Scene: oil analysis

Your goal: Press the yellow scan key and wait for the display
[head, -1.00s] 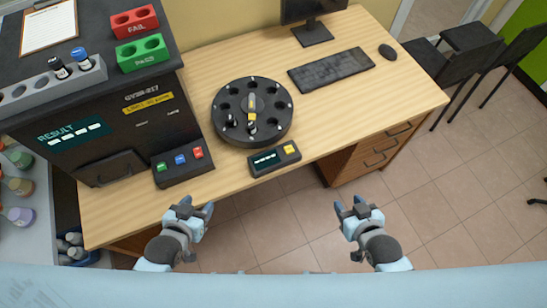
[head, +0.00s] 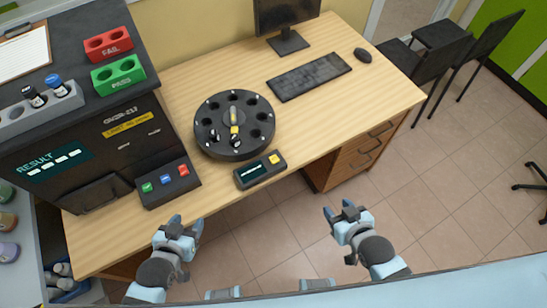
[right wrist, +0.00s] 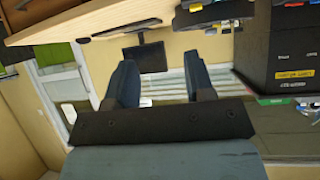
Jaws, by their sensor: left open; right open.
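The yellow scan key (head: 274,159) is on the right part of a small dark console at the desk's front edge. The console's display (head: 251,172) is dark green with a row of pale marks, too small to read. Behind it stands a round black carousel (head: 226,150) with holes around its rim, a yellow pointer on top and vials in a couple of holes. My left gripper (head: 187,226) is open and empty, in front of the desk, left of and below the console. My right gripper (head: 340,212) is open and empty, in front of the desk, right of the console. Neither touches the key.
A dark analyser (head: 90,150) with a result screen and a green, blue and red button box (head: 166,180) stands at left. On it are a red FAIL rack (head: 108,44), a green PASS rack (head: 118,74) and a vial rack. A keyboard (head: 309,76) and monitor are behind.

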